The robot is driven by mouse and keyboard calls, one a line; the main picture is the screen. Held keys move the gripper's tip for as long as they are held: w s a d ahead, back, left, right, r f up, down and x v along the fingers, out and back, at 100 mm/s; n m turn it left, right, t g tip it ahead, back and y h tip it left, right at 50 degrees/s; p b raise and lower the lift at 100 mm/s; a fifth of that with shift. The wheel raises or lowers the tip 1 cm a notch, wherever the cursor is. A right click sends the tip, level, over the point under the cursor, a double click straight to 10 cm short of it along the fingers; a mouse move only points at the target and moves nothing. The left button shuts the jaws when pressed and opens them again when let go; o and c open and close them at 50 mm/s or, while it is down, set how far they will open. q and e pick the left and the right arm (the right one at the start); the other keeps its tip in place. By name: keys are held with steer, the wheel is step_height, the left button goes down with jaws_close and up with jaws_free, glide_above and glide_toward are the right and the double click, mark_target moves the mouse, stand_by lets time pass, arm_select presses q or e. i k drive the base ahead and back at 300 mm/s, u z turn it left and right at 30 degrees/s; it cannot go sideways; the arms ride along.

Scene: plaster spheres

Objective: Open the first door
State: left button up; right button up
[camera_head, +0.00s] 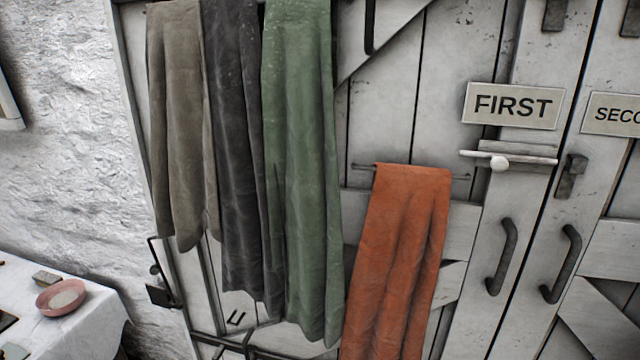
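The first door (400,90) is white planked wood with a sign (513,106) reading FIRST near its right edge. Below the sign is a pale horizontal bolt (525,160) with a round white knob (499,163). A dark curved handle (501,256) is lower on the door. The door looks closed, its edge lined up with the door beside it. Cloths hang in front of its left and middle parts and hide much of it. Neither of my grippers shows in the head view.
Brown (178,120), black (238,160) and green (300,170) cloths hang at left; an orange cloth (395,260) hangs from a rod. The second door's handle (562,264) is close by at right. A white-covered table (85,325) with a pink bowl (62,297) stands lower left.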

mark_target(313, 193)
steer(key=u, duration=0.05)
steer(key=k, duration=0.55)
steer(key=z, duration=0.65)
steer(key=i, duration=1.2)
steer(key=u, duration=0.55)
